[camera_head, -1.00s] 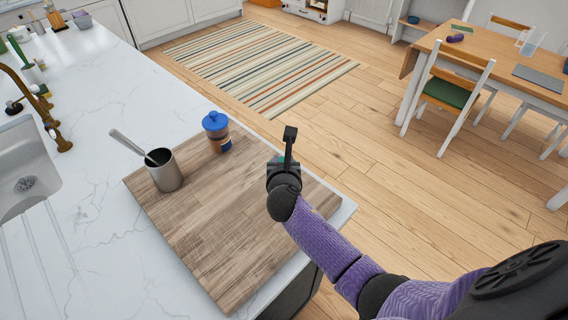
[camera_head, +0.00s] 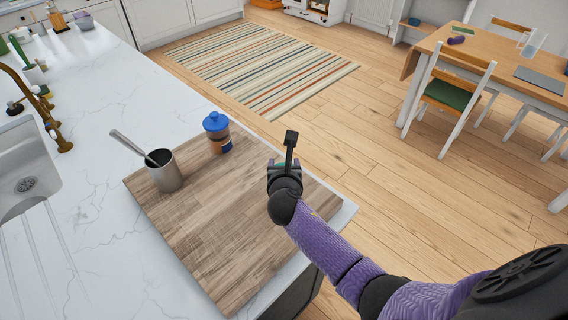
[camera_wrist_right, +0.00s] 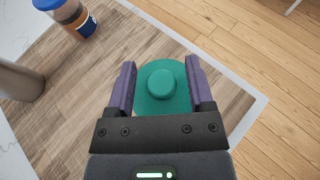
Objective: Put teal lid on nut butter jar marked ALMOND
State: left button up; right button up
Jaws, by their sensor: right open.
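The teal lid (camera_wrist_right: 161,84), round with a raised knob, lies between the two purple fingers of my open right gripper (camera_wrist_right: 160,70) in the right wrist view. I cannot tell whether the fingers touch it or what is under it. In the head view my right gripper (camera_head: 284,170) is over the right corner of the wooden board and hides most of the lid. A jar with a blue lid (camera_head: 217,132) and an orange and blue label stands on the board; it also shows in the right wrist view (camera_wrist_right: 72,14). Its label is not readable. My left gripper is out of view.
A grey metal cup (camera_head: 165,172) with a utensil stands on the left part of the wooden board (camera_head: 225,235). The front of the board is clear. The white counter (camera_head: 95,175) ends just right of the board, with floor beyond.

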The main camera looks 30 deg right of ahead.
jog(key=shift+r, duration=0.2)
jog(key=shift+s+a+r+p, duration=0.2)
jog(key=shift+s+r+p, duration=0.2)
jog(key=shift+r+p, duration=0.1)
jog(key=shift+s+a+r+p, duration=0.2)
jog(key=shift+s+r+p, duration=0.2)
jog(key=shift+r, duration=0.05)
jog(key=p+v, duration=0.2)
jog(key=v, duration=0.8)
